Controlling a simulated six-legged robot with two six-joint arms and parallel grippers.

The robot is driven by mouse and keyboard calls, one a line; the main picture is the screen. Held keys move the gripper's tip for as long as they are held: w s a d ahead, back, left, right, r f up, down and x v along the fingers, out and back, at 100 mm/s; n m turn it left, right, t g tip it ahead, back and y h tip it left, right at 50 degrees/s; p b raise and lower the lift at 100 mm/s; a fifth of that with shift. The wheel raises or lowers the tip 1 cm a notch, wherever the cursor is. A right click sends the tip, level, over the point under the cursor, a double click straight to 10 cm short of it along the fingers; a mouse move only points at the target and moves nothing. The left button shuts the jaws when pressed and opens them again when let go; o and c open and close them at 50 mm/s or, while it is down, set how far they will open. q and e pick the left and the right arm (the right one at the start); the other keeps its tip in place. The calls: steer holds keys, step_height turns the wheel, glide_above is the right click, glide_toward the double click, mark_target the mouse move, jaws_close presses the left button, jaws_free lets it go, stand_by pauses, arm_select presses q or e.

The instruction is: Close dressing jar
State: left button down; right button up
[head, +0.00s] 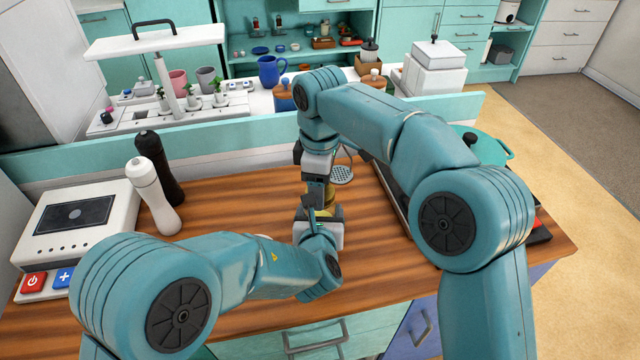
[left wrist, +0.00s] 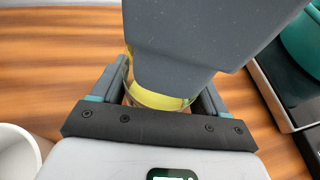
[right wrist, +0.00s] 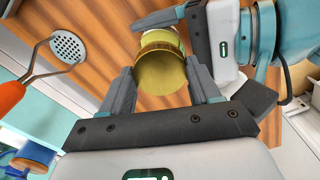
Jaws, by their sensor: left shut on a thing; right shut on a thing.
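The dressing jar (left wrist: 165,97), clear with yellow showing, stands between the fingers of my left gripper (left wrist: 155,90) in the left wrist view. My left gripper, low in the head view (head: 320,216), is shut on it. The gold lid (right wrist: 160,74) is between the fingertips of my right gripper (right wrist: 162,82), which is shut on it. In the head view, my right gripper (head: 318,183) is directly above the left one, with a small yellowish part of the jar (head: 324,211) between them. Lid and jar look lined up, but the grippers hide whether the lid is seated.
A slotted utensil (right wrist: 67,48) with an orange handle lies close by. A white mill (head: 155,195) and a black mill (head: 160,165) stand left, beside a white appliance (head: 78,218). A teal pot (head: 490,148) stands right. Bare wooden counter (head: 225,185) lies left of the grippers.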

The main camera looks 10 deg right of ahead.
steer(key=m, duration=1.2)
steer(key=shift+m, duration=0.4)
steer(key=m, duration=0.2)
steer(key=shift+m, duration=0.4)
steer(key=m, duration=0.4)
steer(key=shift+m, duration=0.4)
steer(key=m, duration=0.5)
steer(key=shift+m, duration=0.4)
steer(key=o, duration=1.2)
steer(key=shift+o, duration=0.2)
